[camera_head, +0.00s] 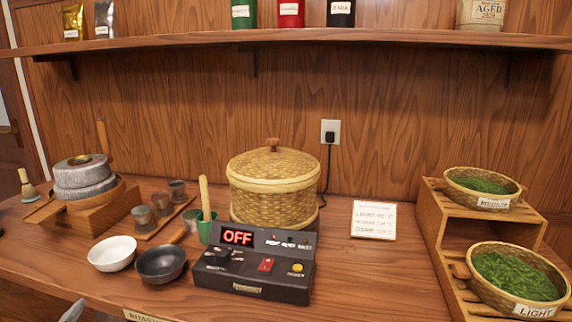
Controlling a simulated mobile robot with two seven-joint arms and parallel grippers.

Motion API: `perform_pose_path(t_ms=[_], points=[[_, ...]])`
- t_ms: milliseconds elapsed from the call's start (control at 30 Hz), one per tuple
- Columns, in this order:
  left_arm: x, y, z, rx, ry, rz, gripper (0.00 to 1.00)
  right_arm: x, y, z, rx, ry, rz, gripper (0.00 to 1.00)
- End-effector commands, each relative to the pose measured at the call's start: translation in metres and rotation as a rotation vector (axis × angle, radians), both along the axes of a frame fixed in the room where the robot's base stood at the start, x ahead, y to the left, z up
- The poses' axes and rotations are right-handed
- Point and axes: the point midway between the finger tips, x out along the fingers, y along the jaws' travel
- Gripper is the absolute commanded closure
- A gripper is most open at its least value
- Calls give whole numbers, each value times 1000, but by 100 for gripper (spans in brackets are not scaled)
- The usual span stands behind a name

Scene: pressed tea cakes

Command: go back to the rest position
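A small grey tip (72,311) at the bottom left edge looks like part of my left gripper. Too little of it shows to tell whether it is open or shut. It is in front of the counter's front edge and apart from the objects. My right gripper is not in view. The dark control box (255,267) on the wooden counter (375,285) reads OFF in red. The lidded wicker steamer (273,187) stands behind it with its lid on.
A white bowl (112,253) and a dark bowl (161,264) sit near the front left. A stone mill (84,178) and several cups stand behind them. Baskets of green leaves (516,277) sit on a tiered stand (438,225) at right. A shelf (290,39) spans above.

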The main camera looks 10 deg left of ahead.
Motion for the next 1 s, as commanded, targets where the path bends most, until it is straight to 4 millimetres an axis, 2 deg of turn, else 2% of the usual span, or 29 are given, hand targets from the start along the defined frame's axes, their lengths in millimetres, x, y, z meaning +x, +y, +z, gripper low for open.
perform_pose_path(t_ms=[33,100,200,400,633,700,1000], points=[[-17,-11,-25,-125,82,40,14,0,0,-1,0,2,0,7],[-42,-28,-54,-276,199,89,14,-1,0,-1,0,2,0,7],[-74,-55,-85,-448,352,138,14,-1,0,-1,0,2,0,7],[-130,-104,-118,-679,600,190,14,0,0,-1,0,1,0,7],[-184,-154,-131,-865,843,205,14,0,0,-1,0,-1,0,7],[-173,-153,-148,-861,801,182,14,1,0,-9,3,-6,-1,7],[-144,-166,-201,-900,659,74,14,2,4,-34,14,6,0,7]])
